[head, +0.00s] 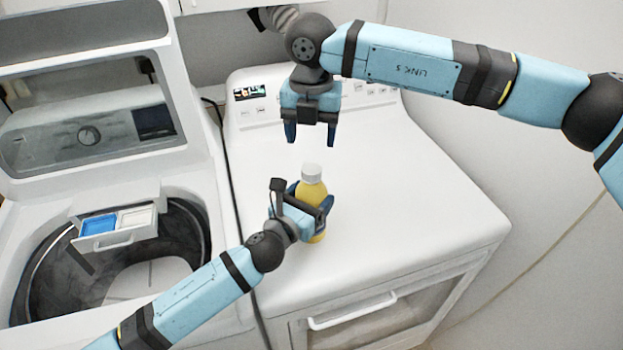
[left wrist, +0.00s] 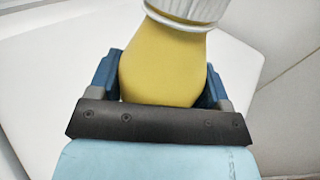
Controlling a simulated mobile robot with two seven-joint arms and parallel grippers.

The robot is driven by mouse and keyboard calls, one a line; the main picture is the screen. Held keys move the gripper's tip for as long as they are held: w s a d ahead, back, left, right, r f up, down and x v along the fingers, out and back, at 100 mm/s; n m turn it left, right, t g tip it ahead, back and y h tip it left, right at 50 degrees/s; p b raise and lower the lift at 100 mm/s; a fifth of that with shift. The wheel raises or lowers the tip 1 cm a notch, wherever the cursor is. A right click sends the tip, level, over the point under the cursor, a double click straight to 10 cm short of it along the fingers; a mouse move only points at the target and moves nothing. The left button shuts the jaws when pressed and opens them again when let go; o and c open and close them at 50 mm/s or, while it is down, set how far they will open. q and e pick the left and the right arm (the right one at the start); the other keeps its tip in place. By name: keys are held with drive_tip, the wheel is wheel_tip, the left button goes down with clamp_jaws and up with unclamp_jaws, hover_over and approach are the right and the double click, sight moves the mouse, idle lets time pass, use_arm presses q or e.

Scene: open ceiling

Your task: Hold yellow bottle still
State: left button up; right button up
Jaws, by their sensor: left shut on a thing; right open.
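The yellow bottle (head: 312,187) with a white cap (head: 312,172) stands about upright on top of the white dryer (head: 410,190). My left gripper (head: 311,197) is shut around the bottle's body, with one finger on each side. In the left wrist view the yellow bottle (left wrist: 163,65) fills the space between the blue fingers, and its white ribbed cap (left wrist: 190,8) is cut off by the top edge. My right gripper (head: 310,133) is open and empty, pointing down above and behind the cap, apart from it. Part of the bottle's lower body is hidden by my left gripper.
A white washing machine with its lid raised (head: 95,120) stands at the left, its drum (head: 60,270) open. A detergent drawer (head: 117,228) with a blue compartment sits at the drum's rim. The dryer top right of the bottle is clear.

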sight(311, 168)
drive_tip(key=m, duration=0.4)
drive_tip(key=shift+m, duration=0.4)
drive_tip(key=m, duration=0.3)
drive_tip(key=shift+f, duration=4.05)
drive_tip(key=shift+c, duration=0.4)
